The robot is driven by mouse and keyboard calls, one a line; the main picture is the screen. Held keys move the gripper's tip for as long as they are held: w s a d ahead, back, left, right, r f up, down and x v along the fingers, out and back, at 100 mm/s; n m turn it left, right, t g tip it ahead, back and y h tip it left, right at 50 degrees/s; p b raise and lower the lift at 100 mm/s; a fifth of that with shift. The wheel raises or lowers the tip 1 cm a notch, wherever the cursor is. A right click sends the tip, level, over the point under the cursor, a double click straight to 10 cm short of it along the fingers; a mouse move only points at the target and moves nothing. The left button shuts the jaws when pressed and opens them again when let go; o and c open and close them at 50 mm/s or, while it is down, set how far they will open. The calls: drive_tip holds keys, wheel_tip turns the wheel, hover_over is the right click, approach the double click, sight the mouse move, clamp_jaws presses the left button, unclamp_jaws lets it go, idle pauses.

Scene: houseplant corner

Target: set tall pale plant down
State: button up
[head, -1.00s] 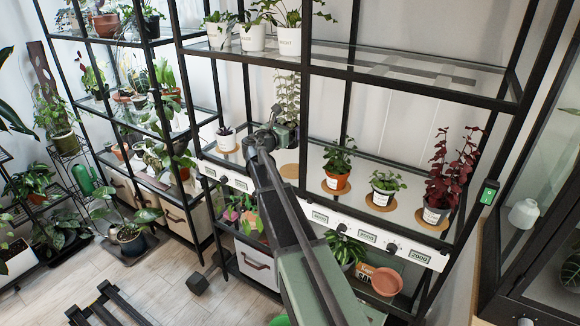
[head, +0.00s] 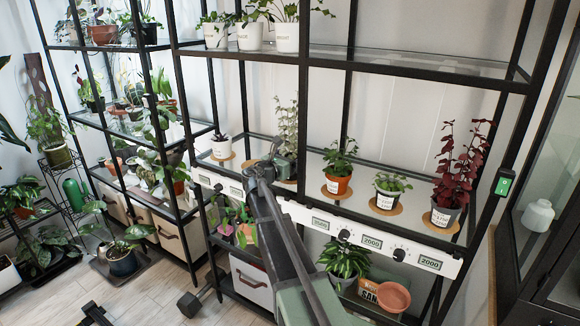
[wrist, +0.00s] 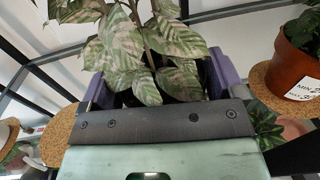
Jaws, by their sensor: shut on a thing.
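The tall pale plant (head: 288,122) stands upright at the middle shelf, between the small white pot and the terracotta pot. Its pale, mottled leaves fill the top of the wrist view (wrist: 130,55). My gripper (head: 284,160) is shut on its pot, with purple jaws on both sides of it in the wrist view (wrist: 158,88). The grey-green gripper body hides most of the pot and its base. A cork mat (wrist: 62,136) shows left of the gripper. I cannot tell whether the pot's base touches anything.
A plant in a terracotta pot (head: 336,184) stands close on the right on its cork mat. Farther right are a white pot (head: 387,197) and a red-leaved plant (head: 459,180). A small white pot (head: 221,148) stands left. A glass shelf (head: 410,67) spans above.

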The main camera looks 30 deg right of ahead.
drive_tip(key=shift+f, duration=0.1)
drive_tip(key=o, duration=0.8)
drive_tip(key=shift+c, duration=0.2)
drive_tip(key=shift+r, duration=0.35)
drive_tip(key=v, duration=1.2)
drive_tip(key=shift+f, duration=0.15)
drive_tip(key=s+a+f+m+g+y, duration=0.2)
drive_tip(key=s+a+f+m+y, duration=0.3)
drive_tip(key=s+f+m, duration=0.25)
drive_tip(key=s+a+f+m+g+y, duration=0.2)
drive_tip(key=s+a+f+m+y, duration=0.4)
drive_tip(key=s, duration=0.3)
drive_tip(key=s+a+f+m+g+y, duration=0.1)
drive_tip(key=s+a+m+y, duration=0.2)
drive_tip(key=s+a+m, duration=0.1)
drive_tip(key=s+a+f+m+g+y, duration=0.1)
drive_tip(key=s+a+f+m+y, duration=0.1)
drive_tip(key=s+a+m+y, duration=0.1)
drive_tip(key=s+a+m, duration=0.1)
drive_tip(key=s+a, duration=0.1)
drive_tip(key=a, duration=0.1)
drive_tip(key=shift+s+a+f, duration=0.2)
drive_tip(key=shift+f, duration=0.1)
